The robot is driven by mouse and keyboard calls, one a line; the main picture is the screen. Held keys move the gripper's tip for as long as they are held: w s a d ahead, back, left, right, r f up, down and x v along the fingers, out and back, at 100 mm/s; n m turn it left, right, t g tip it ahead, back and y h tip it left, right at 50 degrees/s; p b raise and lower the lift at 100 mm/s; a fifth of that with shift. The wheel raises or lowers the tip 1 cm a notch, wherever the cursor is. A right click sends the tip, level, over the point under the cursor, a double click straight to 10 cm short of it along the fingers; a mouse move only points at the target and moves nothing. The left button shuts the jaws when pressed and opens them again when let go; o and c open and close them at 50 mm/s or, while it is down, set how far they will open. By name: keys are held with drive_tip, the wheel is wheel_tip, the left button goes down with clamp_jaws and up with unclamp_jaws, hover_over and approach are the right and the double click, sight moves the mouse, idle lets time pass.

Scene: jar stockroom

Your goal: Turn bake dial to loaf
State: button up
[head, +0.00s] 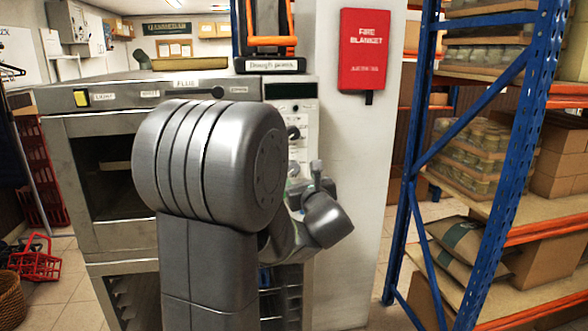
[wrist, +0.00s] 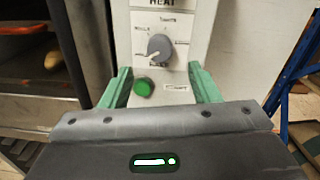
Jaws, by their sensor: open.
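A grey round dial (wrist: 160,47) sits on the white control panel (wrist: 179,18) in the wrist view. Its pale pointer mark points to the lower left. Small labels ring it, too blurred to read, so I cannot tell which one is loaf. A "HEAT" label shows at the panel's top edge. In the head view a dark knob (head: 293,133) shows on the panel, partly beside my arm. My gripper (wrist: 160,70) is open and empty, its green fingers either side of the panel below the dial. In the head view my gripper (head: 304,172) is partly hidden by my arm.
A green button (wrist: 143,87) sits below the dial, between my fingers. The steel oven (head: 110,95) stands left of the panel. A white wall with a red fire blanket box (head: 363,50) is to the right, then a blue-framed shelf (head: 411,130).

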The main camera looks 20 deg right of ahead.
sight(294, 169)
drive_tip(key=w, duration=0.3)
drive_tip(key=w+d+p, duration=0.1)
drive_tip(key=w, duration=0.2)
drive_tip(key=shift+w+d, duration=0.2)
drive_tip(key=shift+w, duration=0.2)
drive_tip(key=c, duration=1)
